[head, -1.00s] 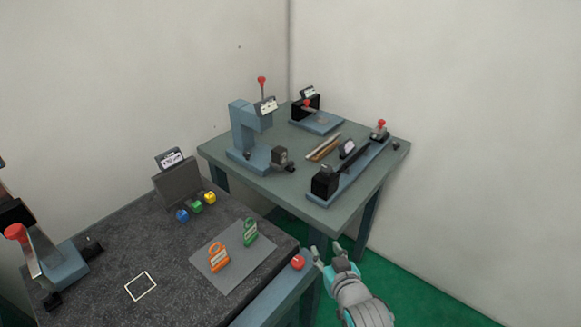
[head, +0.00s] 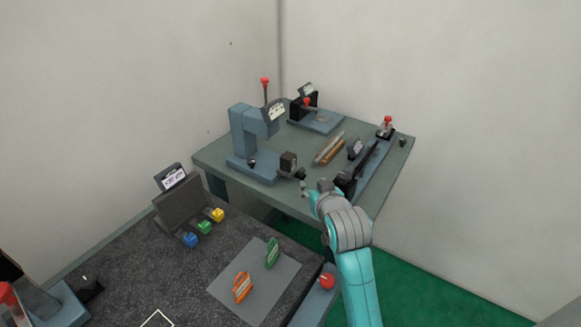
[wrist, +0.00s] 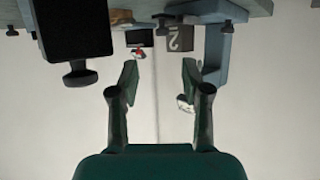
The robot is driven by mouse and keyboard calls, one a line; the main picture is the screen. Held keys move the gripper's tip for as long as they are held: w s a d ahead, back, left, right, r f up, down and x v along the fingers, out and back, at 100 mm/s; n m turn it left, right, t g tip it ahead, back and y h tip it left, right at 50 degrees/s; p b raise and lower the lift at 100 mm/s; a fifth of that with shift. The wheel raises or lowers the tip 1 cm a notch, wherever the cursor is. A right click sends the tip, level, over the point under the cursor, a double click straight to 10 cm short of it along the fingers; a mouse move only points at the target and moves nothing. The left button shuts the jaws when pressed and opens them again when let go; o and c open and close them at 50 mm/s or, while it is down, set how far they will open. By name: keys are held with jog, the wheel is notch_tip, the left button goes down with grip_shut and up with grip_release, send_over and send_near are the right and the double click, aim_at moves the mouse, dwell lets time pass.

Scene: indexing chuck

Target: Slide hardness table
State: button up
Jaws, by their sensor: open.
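The hardness tester (head: 245,135) is a blue-grey C-shaped stand with a red-knobbed lever and a display, on the far table's left side. A small dark block (head: 288,161) stands at its right front, with a black knob (head: 300,173) by it. My gripper (head: 314,189) is open and empty at the table's front edge, just in front of that knob and apart from the block. The wrist view is upside down. There my open fingers (wrist: 160,80) have nothing between them, and a grey block marked 2 (wrist: 180,39) shows beyond. The tester's sliding table is hard to make out.
A long blue-grey rail fixture (head: 379,165) with black blocks lies right of my gripper; a black box with a knob (wrist: 75,28) is close in the wrist view. Wooden strips (head: 329,148) lie between. The dark near bench (head: 130,265) holds coloured blocks and orange and green tags.

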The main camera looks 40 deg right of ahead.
aim_at(302, 171)
jog(key=x, duration=1.1)
jog(key=shift+w+r, duration=0.2)
jog(key=shift+w, duration=0.1)
grip_shut()
